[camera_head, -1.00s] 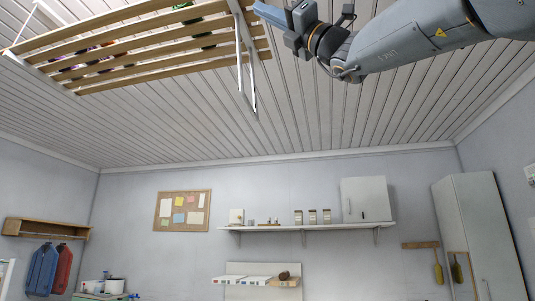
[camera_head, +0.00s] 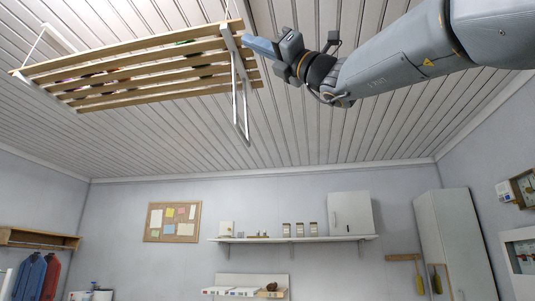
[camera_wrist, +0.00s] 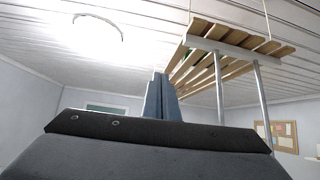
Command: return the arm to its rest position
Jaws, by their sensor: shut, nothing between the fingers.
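My gripper (camera_head: 262,46) is raised high near the ceiling at the top middle of the head view. Its blue-grey fingers are shut with nothing between them and point left toward the hanging slatted rack. In the wrist view the closed fingers (camera_wrist: 161,98) stand upright in the middle, just left of the rack in the picture. My arm reaches in from the upper right of the head view. I cannot tell the exact gap between fingertips and rack.
The wooden slatted rack (camera_head: 140,68) hangs from the ceiling, with white metal bars (camera_head: 240,105) below its right end. A shelf with jars (camera_head: 290,239), a white cabinet (camera_head: 351,212) and a corkboard (camera_head: 172,222) are on the far wall. A tall locker (camera_head: 455,240) stands right.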

